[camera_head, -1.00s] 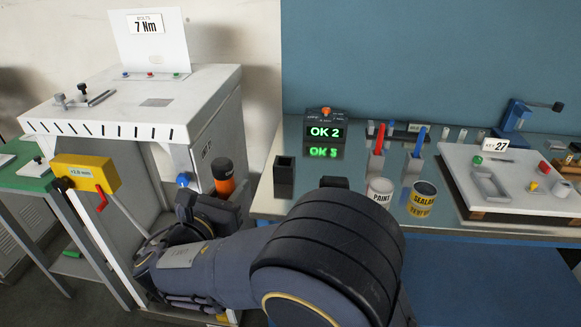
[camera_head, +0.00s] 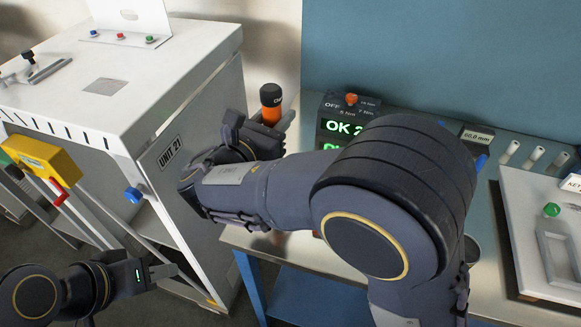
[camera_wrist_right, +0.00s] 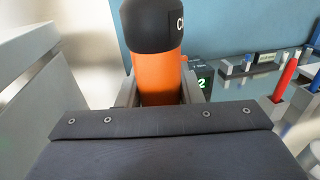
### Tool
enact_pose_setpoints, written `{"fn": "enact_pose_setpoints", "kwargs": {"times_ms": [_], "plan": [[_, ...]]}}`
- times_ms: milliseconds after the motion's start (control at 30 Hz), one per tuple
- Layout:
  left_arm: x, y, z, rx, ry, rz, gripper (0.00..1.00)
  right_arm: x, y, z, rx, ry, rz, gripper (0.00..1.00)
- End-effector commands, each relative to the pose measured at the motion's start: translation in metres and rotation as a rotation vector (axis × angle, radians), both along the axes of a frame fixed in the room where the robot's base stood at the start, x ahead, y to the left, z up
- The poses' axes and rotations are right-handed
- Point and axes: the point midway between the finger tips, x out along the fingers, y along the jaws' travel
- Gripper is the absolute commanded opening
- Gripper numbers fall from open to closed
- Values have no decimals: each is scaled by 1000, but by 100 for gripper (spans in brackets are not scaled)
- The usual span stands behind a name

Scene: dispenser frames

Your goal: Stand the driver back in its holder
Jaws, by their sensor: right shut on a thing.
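The driver (camera_head: 271,104), orange with a black cap, stands about upright in my right gripper (camera_head: 268,128), near the bench's left end. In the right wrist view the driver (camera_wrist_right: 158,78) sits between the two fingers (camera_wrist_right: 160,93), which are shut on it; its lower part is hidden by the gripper. The black open-topped box seen earlier at the bench's front left, perhaps the holder, is now hidden behind my right arm. My left gripper (camera_head: 165,270) is low at the left, near the cabinet, with nothing visible in it; its opening is unclear.
The white cabinet (camera_head: 190,60) marked UNIT 21 stands left of the driver, with a blue knob (camera_head: 133,195) and a yellow box (camera_head: 42,160). Behind is a display box (camera_head: 345,105) reading OK. A white tray (camera_head: 520,240) lies on the bench at right.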

Motion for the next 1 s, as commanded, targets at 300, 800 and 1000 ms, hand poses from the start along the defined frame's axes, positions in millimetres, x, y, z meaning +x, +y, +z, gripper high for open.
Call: {"fn": "enact_pose_setpoints", "kwargs": {"times_ms": [300, 800, 1000], "plan": [[0, 0, 1, 0, 0, 0, 36, 0, 0, -51, -4, 1, -1, 1], [0, 0, 2, 0, 0, 0, 36, 0, 0, -99, -2, -1, 0, 1], [0, 0, 1, 0, 0, 0, 36, 0, 0, -99, -1, -2, 0, 1]]}}
